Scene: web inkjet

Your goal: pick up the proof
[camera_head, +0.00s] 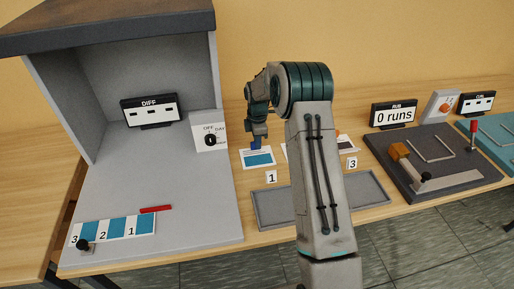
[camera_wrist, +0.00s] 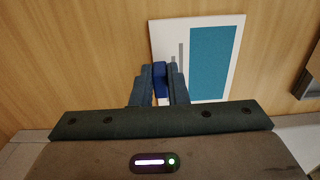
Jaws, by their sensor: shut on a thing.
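A proof, a white card with a teal block (camera_head: 258,158), lies on the wooden table behind the label 1 (camera_head: 271,176). It also shows in the wrist view (camera_wrist: 208,64). A blue tab (camera_wrist: 160,82) stands at its left edge there. My gripper (camera_head: 256,138) is above the card's far edge, pointing down. In the wrist view my gripper's fingers (camera_wrist: 160,72) are closed on the blue tab from both sides. The card looks flat on or very close to the table; I cannot tell whether it is lifted.
More cards lie to the right, mostly hidden by my arm, near the label 3 (camera_head: 352,163). A grey tray (camera_head: 272,210) lies in front. A grey viewing booth (camera_head: 190,190) with a DIFF display (camera_head: 150,110) stands left. A dark RUB station (camera_head: 425,140) stands right.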

